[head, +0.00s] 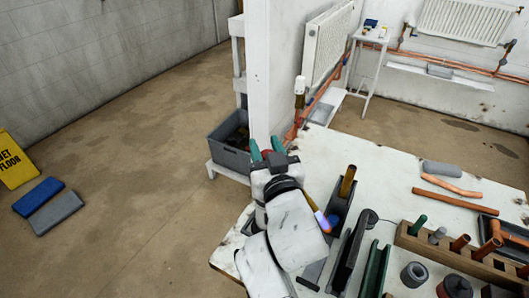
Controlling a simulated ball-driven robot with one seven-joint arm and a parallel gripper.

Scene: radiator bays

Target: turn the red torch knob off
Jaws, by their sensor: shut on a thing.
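My gripper (266,149) is at the left edge of the white bench, its two teal fingers pointing away from me. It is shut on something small. A bit of red shows between the fingers and looks like the red torch knob, but it is too small to be sure. A blue and orange flame glow (321,219) shows just right of my white arm. The torch body is mostly hidden behind the arm. A brass cylinder (347,181) stands tilted in a dark grey holder (340,207) beside the flame.
The white bench (375,168) carries copper pipes (455,199), a wooden rack (450,254) and dark fittings at right. A grey crate (230,157) stands beyond my gripper, by a white partition. The left floor is mostly open.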

